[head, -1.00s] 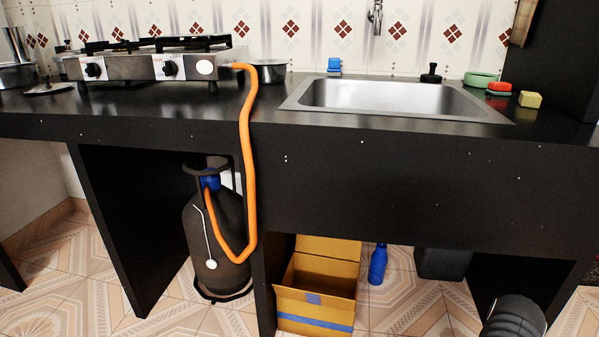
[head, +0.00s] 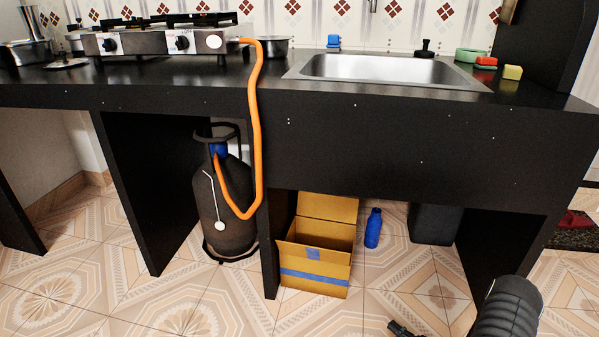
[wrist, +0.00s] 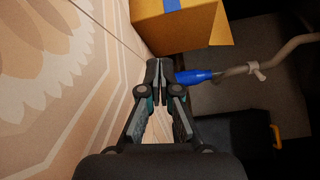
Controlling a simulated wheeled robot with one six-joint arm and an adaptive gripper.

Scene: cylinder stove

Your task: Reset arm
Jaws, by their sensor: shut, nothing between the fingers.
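My gripper (wrist: 160,78) is shut and empty, its two fingertips together in the middle of the wrist view. In the head view only its dark tip (head: 402,328) shows at the bottom edge, over the tiled floor. My dark arm link stands to its right. In the wrist view the tips appear next to a blue bottle (wrist: 192,77); I cannot tell the gap in depth. The bottle (head: 373,230) stands upright on the floor under the counter.
An open cardboard box (head: 315,280) stands left of the bottle, and a dark bin (head: 435,223) to its right. A gas cylinder (head: 225,205) with an orange hose (head: 256,120) stands under the stove (head: 160,42). The black counter (head: 400,130) overhangs them. The front floor is clear.

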